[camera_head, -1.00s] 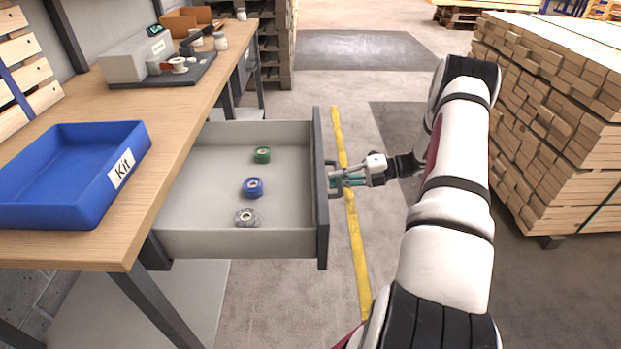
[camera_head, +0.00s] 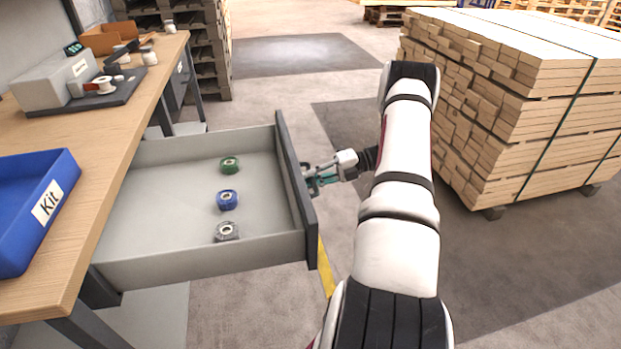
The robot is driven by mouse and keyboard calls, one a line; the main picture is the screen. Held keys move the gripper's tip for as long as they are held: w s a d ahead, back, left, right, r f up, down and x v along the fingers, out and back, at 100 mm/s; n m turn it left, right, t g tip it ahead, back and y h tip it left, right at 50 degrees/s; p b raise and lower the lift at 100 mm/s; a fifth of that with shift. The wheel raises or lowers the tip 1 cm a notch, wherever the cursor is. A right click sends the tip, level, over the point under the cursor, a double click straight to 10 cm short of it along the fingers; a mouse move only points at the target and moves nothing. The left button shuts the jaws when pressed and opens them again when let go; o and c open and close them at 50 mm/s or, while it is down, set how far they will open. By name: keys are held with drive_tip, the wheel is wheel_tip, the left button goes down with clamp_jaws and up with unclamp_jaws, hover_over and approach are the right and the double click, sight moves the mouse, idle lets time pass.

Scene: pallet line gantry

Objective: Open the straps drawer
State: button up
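A grey drawer (camera_head: 150,235) under the workbench stands far open, its dark front panel (camera_head: 296,185) facing right. No label on it is readable from here. Inside lie a green roll (camera_head: 229,165), a blue roll (camera_head: 227,200) and a grey roll (camera_head: 227,231), which look like coiled straps or tape. My gripper (camera_head: 314,178) is at the handle (camera_head: 308,172) on the outer face of the front panel. Its fingers appear closed around the handle, though they are small in view and partly hide it.
The wooden workbench (camera_head: 95,150) carries a blue Kit tray (camera_head: 62,168) and a grey device (camera_head: 58,84). A strapped timber stack (camera_head: 530,120) stands at the right. A yellow floor line (camera_head: 326,268) runs beneath the drawer front. Floor between drawer and stack is clear.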

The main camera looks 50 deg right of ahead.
drive_tip(key=shift+o, duration=1)
drive_tip(key=v, duration=1.2)
